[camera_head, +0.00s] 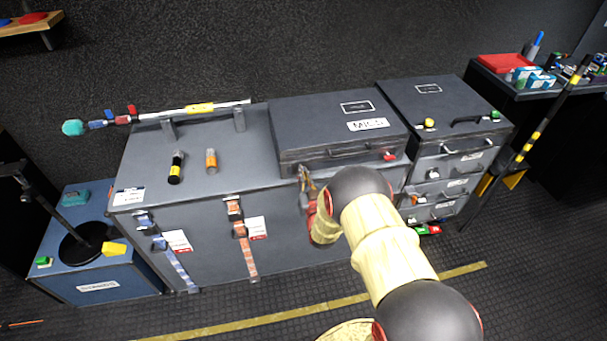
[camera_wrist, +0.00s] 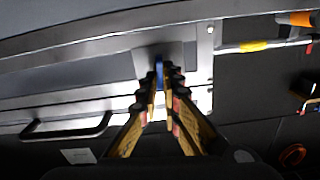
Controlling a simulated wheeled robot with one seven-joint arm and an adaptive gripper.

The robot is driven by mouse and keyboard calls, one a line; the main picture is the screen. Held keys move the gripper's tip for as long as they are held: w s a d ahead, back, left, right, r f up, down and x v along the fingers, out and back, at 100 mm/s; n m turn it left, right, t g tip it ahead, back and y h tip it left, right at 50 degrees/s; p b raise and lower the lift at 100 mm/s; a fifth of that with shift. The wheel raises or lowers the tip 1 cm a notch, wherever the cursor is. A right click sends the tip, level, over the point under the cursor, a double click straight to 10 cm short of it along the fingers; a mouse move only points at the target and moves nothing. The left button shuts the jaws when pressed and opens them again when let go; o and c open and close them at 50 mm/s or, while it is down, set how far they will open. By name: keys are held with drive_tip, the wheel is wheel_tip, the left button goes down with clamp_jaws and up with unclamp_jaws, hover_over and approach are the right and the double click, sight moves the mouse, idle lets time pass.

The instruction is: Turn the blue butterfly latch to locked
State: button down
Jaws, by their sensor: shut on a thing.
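The blue butterfly latch (camera_wrist: 159,72) shows in the wrist view as a narrow blue piece between my fingertips, in front of a metal plate (camera_wrist: 183,60). My gripper (camera_wrist: 161,88) is shut on it, and the fingers hide most of its shape. In the head view my gripper (camera_head: 305,182) is at the front left corner of the dark case labelled MICS (camera_head: 330,120). The latch cannot be made out there. Whether its wing stands at locked cannot be told.
The MICS case lies on a large grey trunk (camera_head: 230,150). A red latch (camera_head: 389,157) is on the case's right front. A black handle (camera_wrist: 68,128) shows in the wrist view.

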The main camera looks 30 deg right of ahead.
drive_tip(key=shift+m, duration=0.3)
drive_tip(key=m+b, duration=0.1)
drive_tip(key=m, duration=0.2)
drive_tip(key=m+b, duration=0.1)
drive_tip(key=m, duration=0.2)
drive_tip(key=m+b, duration=0.1)
drive_tip(key=m, duration=0.2)
drive_tip(key=shift+s+d+f+b, duration=0.1)
drive_tip(key=shift+d+f+b, duration=0.15)
drive_tip(key=shift+d+b, duration=0.15)
drive_tip(key=shift+d+f+m+b, duration=0.15)
drive_tip(key=shift+m+b, duration=0.4)
drive_tip(key=shift+m, duration=1.2)
drive_tip(key=shift+a+f+m+b, duration=0.1)
drive_tip(key=shift+m+b, duration=0.4)
drive_tip(key=shift+m, duration=1.25)
drive_tip(key=c, duration=2.1)
unclamp_jaws()
drive_tip(key=shift+o, duration=0.5)
